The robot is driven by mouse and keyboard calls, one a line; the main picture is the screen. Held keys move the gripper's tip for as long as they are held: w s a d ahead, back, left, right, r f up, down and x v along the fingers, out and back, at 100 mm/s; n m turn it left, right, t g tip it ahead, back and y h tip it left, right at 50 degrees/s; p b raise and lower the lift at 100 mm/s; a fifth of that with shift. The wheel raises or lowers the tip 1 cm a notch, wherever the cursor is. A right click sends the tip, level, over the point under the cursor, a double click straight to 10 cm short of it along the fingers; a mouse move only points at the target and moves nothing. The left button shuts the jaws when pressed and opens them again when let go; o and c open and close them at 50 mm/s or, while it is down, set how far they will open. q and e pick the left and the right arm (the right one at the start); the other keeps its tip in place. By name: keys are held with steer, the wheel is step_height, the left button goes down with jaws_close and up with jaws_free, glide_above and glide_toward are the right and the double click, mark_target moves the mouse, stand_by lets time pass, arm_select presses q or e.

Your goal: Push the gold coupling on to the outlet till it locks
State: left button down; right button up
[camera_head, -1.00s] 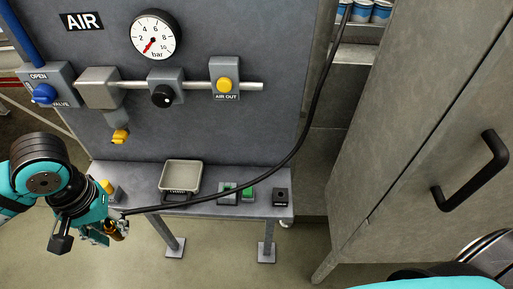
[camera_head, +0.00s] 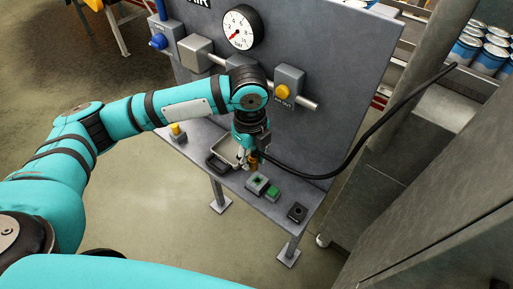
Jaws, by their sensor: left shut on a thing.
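My left gripper (camera_head: 243,158) is shut on the gold coupling (camera_head: 253,162), over the bench's shelf near the tray. The coupling is small and partly covered by the fingers. A black hose (camera_head: 330,174) runs from it to the right and up. The outlet (camera_head: 283,91), a yellow round fitting on the grey AIR OUT box (camera_head: 291,75), sits on the panel, above and to the right of the gripper. Coupling and outlet are apart. My right gripper is not in view.
A tray (camera_head: 218,164) lies on the shelf, partly behind my gripper. Green-topped blocks (camera_head: 257,183) and a black box (camera_head: 297,212) stand to its right. The gauge (camera_head: 241,28) and blue valve (camera_head: 158,41) are on the panel. A grey cabinet (camera_head: 440,215) stands at right.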

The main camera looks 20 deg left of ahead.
mark_target(257, 167)
arm_select(q)
steer(key=m, duration=0.1)
steer(key=w+d+m, duration=0.1)
steer(key=m, duration=0.1)
steer(key=shift+m, duration=0.8)
step_height(257, 167, down, 4)
steer(key=b, duration=0.4)
steer(key=shift+w, duration=0.1)
steer(key=shift+f+b, duration=0.3)
steer(key=shift+b, duration=0.25)
steer(key=shift+f, duration=0.65)
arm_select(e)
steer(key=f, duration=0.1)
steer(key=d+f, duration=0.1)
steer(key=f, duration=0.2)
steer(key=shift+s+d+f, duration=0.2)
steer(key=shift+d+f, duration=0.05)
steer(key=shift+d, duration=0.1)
arm_select(q)
steer(key=shift+p, duration=0.35)
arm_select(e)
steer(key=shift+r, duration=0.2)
